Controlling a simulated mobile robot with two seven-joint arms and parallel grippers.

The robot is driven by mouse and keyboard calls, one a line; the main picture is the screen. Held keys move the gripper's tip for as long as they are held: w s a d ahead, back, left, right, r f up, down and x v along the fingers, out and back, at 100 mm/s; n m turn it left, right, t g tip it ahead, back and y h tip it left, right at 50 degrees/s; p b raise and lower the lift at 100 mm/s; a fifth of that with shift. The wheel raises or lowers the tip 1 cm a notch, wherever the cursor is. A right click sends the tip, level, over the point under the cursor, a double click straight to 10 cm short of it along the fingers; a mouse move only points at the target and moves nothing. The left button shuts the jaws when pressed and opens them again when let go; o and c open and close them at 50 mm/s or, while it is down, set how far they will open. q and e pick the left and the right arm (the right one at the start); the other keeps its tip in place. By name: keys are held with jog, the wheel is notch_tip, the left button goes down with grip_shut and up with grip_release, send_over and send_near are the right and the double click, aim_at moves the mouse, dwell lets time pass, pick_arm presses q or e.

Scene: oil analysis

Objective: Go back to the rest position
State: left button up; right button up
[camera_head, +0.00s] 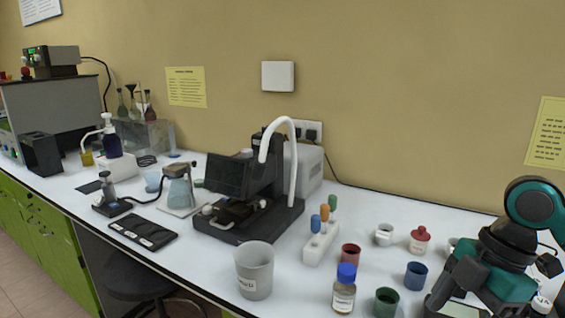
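My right arm, teal and black, comes in at the right edge and bends down over the counter's right end. What seems to be its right gripper (452,300) is low at the bottom right, partly cut off by the frame and hidden by the arm. I cannot tell whether its fingers are open or shut, or whether they hold anything. My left arm and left gripper are not in view.
On the white counter (385,208), a grey beaker (255,272), a blue-capped bottle (344,292), a red cup (350,254), a blue cup (416,275) and a green cup (386,303) stand left of my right arm. A black microscope-like device (243,180) stands mid-counter.

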jog(key=s+a+f+m+t, duration=0.1)
jog(key=s+a+f+m, duration=0.15)
jog(key=a+f, duration=0.35)
jog(key=s+a+f+m+t, duration=0.1)
jog(key=s+a+f+m, duration=0.1)
jog(key=a+f+m, duration=0.45)
jog(key=s+d+f+m+t+h, duration=0.1)
jog(key=s+d+f+m+h, duration=0.15)
jog(key=s+m, duration=0.2)
jog(key=s+d+f+m+t+h, duration=0.1)
jog(key=s+d+f+m, duration=0.25)
jog(key=s, duration=0.25)
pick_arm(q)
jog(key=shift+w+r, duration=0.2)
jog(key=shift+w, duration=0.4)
pick_arm(e)
jog(key=w+a+f+t+y, duration=0.2)
jog(key=w+f+t, duration=0.5)
jog(key=w+f, duration=0.1)
jog(key=shift+w+a+f, duration=0.2)
jog(key=shift+f, duration=0.25)
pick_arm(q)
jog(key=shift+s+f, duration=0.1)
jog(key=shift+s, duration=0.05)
